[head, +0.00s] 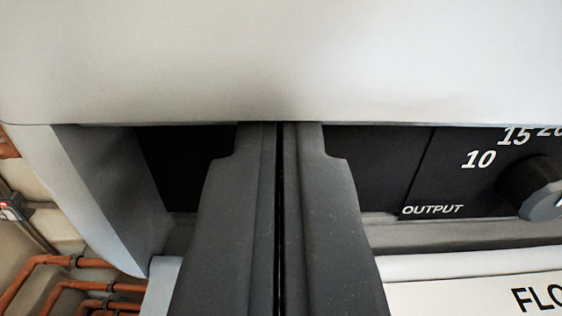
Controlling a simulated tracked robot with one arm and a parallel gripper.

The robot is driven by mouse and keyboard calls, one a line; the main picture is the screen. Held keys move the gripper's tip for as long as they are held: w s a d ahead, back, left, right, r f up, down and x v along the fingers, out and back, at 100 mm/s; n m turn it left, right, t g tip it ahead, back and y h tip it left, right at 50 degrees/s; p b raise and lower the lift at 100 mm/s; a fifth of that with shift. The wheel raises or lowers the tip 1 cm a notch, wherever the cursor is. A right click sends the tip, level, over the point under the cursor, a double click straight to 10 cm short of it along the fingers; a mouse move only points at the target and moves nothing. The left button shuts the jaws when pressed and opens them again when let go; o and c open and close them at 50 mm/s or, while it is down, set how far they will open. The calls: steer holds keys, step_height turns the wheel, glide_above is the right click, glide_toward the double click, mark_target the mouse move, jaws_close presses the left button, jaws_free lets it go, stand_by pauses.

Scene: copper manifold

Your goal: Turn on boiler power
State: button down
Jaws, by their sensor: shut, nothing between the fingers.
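My gripper (279,130) fills the lower middle of the head view. Its two dark grey fingers are shut, with only a thin dark line between them and nothing held. The fingertips reach up to the recessed black control panel (385,170) of the light grey boiler (280,60). They cover the middle of the panel, so whatever lies behind them is hidden. I cannot tell if they touch it. A dark round knob (535,188) sits at the right edge, partly cut off, near white numbers and the word OUTPUT. No power switch is visible.
The boiler's upper casing overhangs the panel, and a grey side wall (105,190) closes the recess at left. A white label (480,295) with cut-off lettering is below right. Copper pipes (70,262) run along a wall at lower left.

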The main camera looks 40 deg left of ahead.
steer(key=shift+s+f, duration=0.15)
steer(key=shift+f, duration=0.35)
steer(key=shift+s+d, duration=0.15)
steer(key=shift+d, duration=0.1)
steer(key=s+d+r, duration=0.3)
steer(key=s+d, duration=0.6)
steer(key=shift+s+r, duration=0.2)
steer(key=shift+r, duration=0.2)
